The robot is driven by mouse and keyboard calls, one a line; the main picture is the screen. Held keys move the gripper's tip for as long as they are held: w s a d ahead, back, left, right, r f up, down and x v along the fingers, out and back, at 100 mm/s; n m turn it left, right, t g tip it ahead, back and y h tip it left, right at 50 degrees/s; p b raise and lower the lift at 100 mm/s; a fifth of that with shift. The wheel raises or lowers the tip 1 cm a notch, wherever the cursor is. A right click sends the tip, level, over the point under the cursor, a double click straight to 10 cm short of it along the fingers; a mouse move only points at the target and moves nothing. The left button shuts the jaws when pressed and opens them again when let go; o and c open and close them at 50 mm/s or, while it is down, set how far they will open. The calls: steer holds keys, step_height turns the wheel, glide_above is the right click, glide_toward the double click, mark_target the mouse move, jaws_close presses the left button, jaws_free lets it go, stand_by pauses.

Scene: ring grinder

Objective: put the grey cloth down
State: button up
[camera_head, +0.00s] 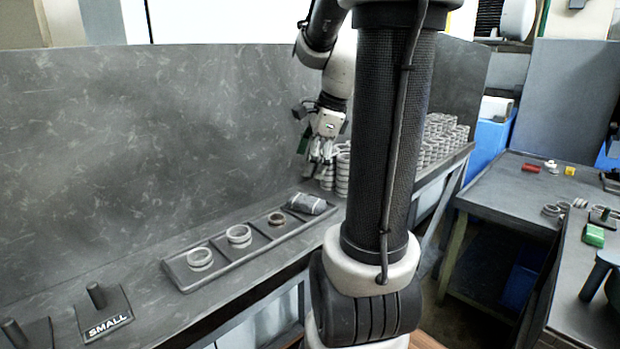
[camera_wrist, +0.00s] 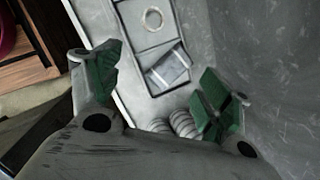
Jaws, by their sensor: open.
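The grey cloth (camera_head: 308,204) lies rolled or folded in the far-end compartment of the dark sorting tray (camera_head: 222,277) on the bench. It also shows in the wrist view (camera_wrist: 168,72) as a grey piece with a light stripe, inside the tray's end compartment. My gripper (camera_head: 318,160) is above the bench, a little beyond and above the cloth, and does not touch it. In the wrist view my gripper (camera_wrist: 160,85) has its green-padded fingers wide apart with nothing between them.
Rings sit in the tray's other compartments, one darker (camera_head: 277,219). Tall ring stacks (camera_head: 445,140) stand behind my arm, close to the gripper. A peg stand marked SMALL (camera_head: 103,318) is at the near left. A grey panel (camera_head: 150,130) backs the bench. Another table (camera_head: 530,200) is at right.

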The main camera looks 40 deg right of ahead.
steer(key=s+a+r+n+h, duration=0.1)
steer(key=s+a+n, duration=1)
steer(key=n, duration=1.3)
steer(key=shift+s+a+r+t+h, duration=0.2)
steer(key=shift+s+r+t+h, duration=0.1)
steer(key=shift+s, duration=0.15)
steer(key=shift+o, duration=0.6)
